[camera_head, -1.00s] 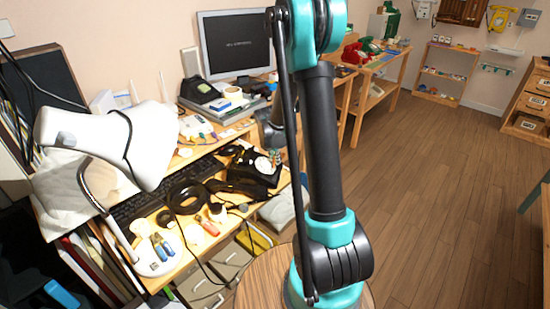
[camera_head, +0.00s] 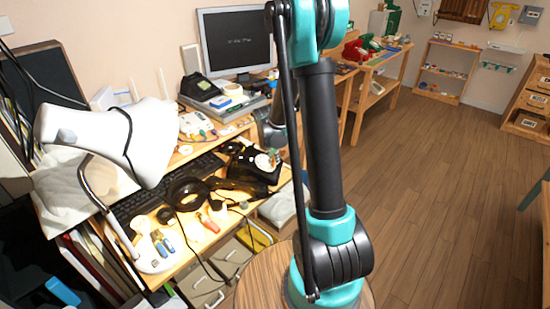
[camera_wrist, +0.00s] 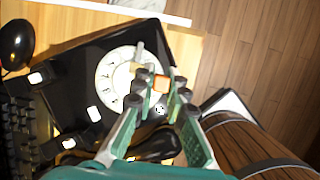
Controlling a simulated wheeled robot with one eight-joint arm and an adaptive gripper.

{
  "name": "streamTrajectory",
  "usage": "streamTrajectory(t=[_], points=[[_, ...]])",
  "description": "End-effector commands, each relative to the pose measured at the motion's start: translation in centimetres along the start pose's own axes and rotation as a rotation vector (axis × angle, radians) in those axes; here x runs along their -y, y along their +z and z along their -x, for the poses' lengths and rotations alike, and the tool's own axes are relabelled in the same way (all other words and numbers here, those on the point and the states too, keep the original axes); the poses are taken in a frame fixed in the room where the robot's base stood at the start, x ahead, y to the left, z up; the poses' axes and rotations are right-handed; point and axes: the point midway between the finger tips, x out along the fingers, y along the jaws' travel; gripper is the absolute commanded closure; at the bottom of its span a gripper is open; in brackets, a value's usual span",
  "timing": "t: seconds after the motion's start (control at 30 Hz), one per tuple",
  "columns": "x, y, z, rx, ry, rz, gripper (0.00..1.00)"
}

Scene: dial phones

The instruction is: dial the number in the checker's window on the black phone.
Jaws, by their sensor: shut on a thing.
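The black phone (camera_wrist: 78,62) lies on the wooden desk, with its pale round dial (camera_wrist: 112,72) facing up; in the head view the phone (camera_head: 243,172) is on the desk's right part. My gripper (camera_wrist: 158,98) is over the right side of the dial. Its fingers are shut on a small orange-and-grey piece (camera_wrist: 161,83), whose grey end reaches over the dial. I cannot tell whether that end touches the dial. In the head view my gripper (camera_head: 274,150) is partly hidden by my arm. No checker's window can be clearly identified, and no number is readable.
A monitor (camera_head: 236,42) with small unreadable text stands behind. A keyboard (camera_head: 160,190), a black mouse (camera_wrist: 16,45) and a white lamp (camera_head: 105,135) crowd the desk. A black handset (camera_head: 238,188) lies before the phone. The floor (camera_head: 420,200) at right is clear.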

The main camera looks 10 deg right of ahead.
Motion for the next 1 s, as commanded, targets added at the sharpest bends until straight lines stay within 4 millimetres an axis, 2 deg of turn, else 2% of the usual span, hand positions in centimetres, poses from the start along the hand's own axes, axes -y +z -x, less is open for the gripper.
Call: streamTrajectory(t=[0.2,1.0], points=[[0.1,-0.8,0.4,0.0,0.0,0.001,1.0],[0.0,-1.9,1.1,0.0,0.0,0.0,1.0]])
